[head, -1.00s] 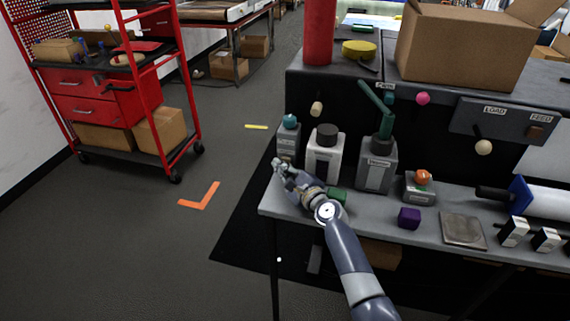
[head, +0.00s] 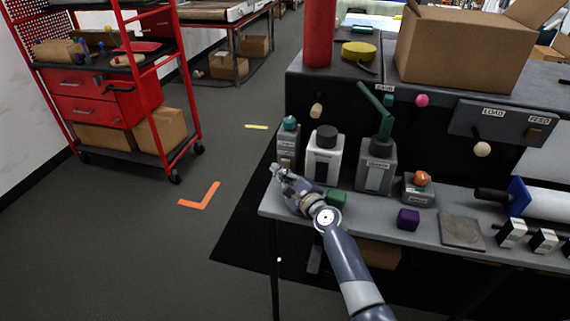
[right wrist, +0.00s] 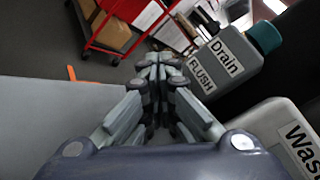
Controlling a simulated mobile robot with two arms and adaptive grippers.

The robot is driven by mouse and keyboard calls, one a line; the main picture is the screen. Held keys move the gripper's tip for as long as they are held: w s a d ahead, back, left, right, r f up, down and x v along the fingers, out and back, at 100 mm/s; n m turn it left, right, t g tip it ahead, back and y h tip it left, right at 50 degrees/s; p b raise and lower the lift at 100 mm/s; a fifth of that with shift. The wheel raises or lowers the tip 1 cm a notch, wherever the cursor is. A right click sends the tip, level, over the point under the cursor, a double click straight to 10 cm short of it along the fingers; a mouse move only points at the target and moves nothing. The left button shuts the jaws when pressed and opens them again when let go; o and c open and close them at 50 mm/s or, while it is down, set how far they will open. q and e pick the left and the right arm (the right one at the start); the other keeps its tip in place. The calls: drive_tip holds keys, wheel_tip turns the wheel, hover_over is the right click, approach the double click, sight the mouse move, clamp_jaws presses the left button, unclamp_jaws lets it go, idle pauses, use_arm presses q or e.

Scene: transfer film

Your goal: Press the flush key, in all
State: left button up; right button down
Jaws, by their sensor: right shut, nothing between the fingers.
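In the head view the Drain bottle (head: 288,145) stands at the left end of the grey bench. My right gripper (head: 277,170) is shut and empty, just in front of and left of this bottle's lower part. In the right wrist view its fingertips (right wrist: 160,60) are together, left of the FLUSH label and apart from it in the picture. My left gripper is not in view.
A white bottle with a dark cap (head: 324,158) stands right of the Drain bottle, and a grey pump bottle (head: 376,165) beyond it. A green block (head: 337,198) and a purple block (head: 408,218) lie on the bench (head: 375,207). A red cart (head: 120,90) stands left, across open floor.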

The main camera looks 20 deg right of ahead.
drive_tip(key=s+a, duration=0.1)
drive_tip(key=s+a+p, duration=0.1)
drive_tip(key=shift+s+r+p, duration=0.1)
drive_tip(key=shift+s+p, duration=0.2)
drive_tip(key=shift+s, duration=0.05)
drive_tip(key=shift+s+a, duration=0.45)
drive_tip(key=shift+s, duration=0.25)
idle(0.3)
